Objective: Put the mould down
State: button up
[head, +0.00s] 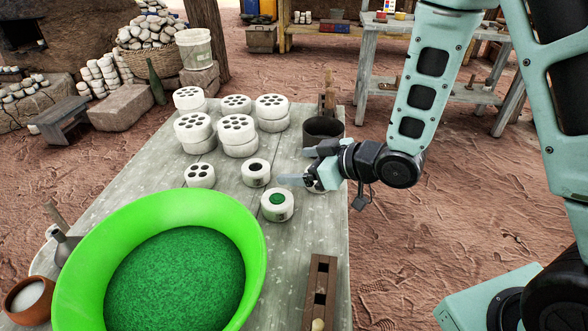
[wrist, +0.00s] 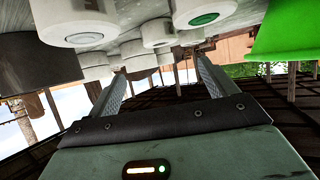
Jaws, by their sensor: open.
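A small round white mould with a green-filled centre (head: 277,212) sits upright on the table (head: 215,265). It also shows at the top of the wrist view (wrist: 205,22). My gripper (head: 291,166) is open above the table, just behind and right of it, with the fingers pointing left. Nothing is held between the two fingers in the wrist view (wrist: 160,82). A small white mould with a dark centre (head: 256,180) stands beside the fingertips. Another white mould (head: 314,188) is partly hidden under my gripper; it also shows in the wrist view (wrist: 78,32).
Several white blocks with holes (head: 240,145), some stacked, stand behind. A large green bowl of green granules (head: 85,270) fills the front left. A dark pot (head: 323,129) stands behind my gripper. A wooden rack (head: 319,275) lies at the front right.

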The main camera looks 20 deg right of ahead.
jog(key=s+r+g+h, duration=0.3)
jog(key=s+g+h, duration=0.1)
jog(key=s, duration=0.8)
jog(key=s+r+m+g+h, duration=0.1)
jog(key=s+r+g+h, duration=0.3)
jog(key=s, duration=0.8)
jog(key=shift+s+a+g, duration=0.4)
jog(key=shift+g, duration=0.2)
jog(key=shift+r, duration=0.1)
notch_tip(320, 180, up, 13)
jog(key=p, duration=1.3)
